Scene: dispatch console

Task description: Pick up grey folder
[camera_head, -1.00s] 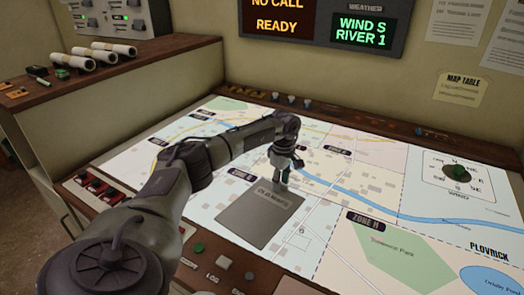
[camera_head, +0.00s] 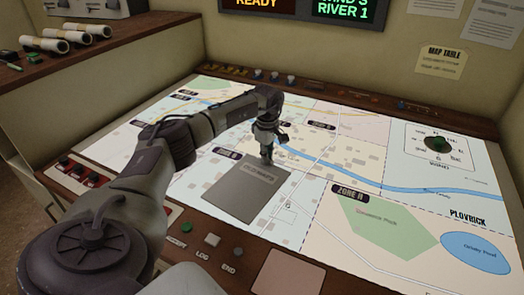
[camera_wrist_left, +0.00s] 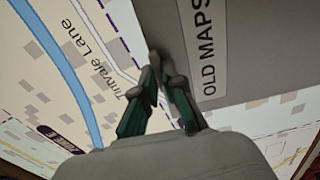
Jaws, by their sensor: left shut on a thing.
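The grey folder (camera_head: 243,193) lies over the lit map table (camera_head: 330,240), left of its middle. In the left wrist view the folder (camera_wrist_left: 262,60) bears a label reading "OLD MAPS". My left gripper (camera_head: 267,160) points down at the folder's far edge. In the left wrist view the left gripper's green-sided fingers (camera_wrist_left: 165,85) are closed together on that edge, beside the label. I cannot tell whether the folder is clear of the map surface. My right gripper is not in view.
A dial (camera_head: 437,145) sits at the map's right. Buttons, including a green one (camera_head: 184,226), line the near edge. Rolled papers (camera_head: 72,35) lie on the shelf at the upper left. A wall display (camera_head: 310,8) stands behind the table.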

